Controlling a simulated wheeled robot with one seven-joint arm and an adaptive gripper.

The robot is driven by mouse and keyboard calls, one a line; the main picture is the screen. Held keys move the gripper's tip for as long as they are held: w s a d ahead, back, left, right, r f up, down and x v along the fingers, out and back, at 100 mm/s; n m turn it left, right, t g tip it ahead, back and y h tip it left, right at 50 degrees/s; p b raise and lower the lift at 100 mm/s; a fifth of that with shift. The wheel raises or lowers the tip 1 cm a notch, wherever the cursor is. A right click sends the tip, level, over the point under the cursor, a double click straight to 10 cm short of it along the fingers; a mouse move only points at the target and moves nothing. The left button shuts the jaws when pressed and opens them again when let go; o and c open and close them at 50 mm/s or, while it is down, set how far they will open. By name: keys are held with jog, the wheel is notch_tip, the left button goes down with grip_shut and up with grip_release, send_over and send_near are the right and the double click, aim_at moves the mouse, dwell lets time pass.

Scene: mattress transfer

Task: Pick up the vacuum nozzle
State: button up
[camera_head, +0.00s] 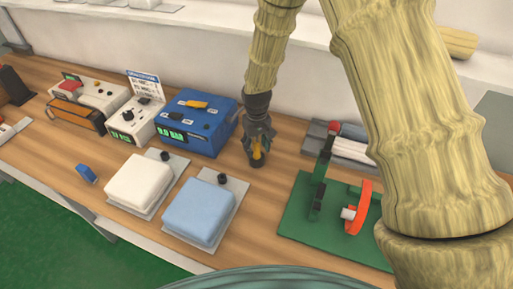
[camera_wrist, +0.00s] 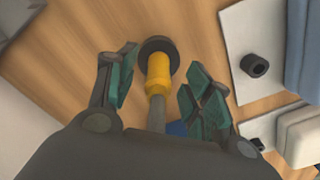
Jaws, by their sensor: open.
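The vacuum nozzle, a yellow cylinder (camera_wrist: 158,70) with a wide black disc at one end and a grey shaft at the other, shows between my fingers in the wrist view. In the head view, its yellow part (camera_head: 257,153) is small and partly hidden by my gripper (camera_head: 259,146), with the dark disc below it at the wooden table. My gripper, also in the wrist view (camera_wrist: 160,85), is open, with one green-padded finger on each side of the nozzle. I see gaps between the pads and the yellow body.
A white pad (camera_head: 139,182) and a light blue pad (camera_head: 199,210) lie on grey plates with black knobs. A blue device (camera_head: 197,124) stands left of my gripper. A green base (camera_head: 300,222) with an orange part is on the right. Bare wood lies around the nozzle.

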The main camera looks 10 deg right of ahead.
jog(key=shift+s+f, duration=0.2)
jog(key=shift+f, duration=0.35)
jog(key=shift+w+f, duration=0.5)
jog(key=shift+f, duration=0.15)
jog(key=shift+s+r, duration=0.2)
jog(key=shift+s, duration=0.05)
jog(key=shift+c, duration=0.9)
jog(key=shift+w+f, duration=0.1)
jog(key=c, duration=0.7)
grip_shut()
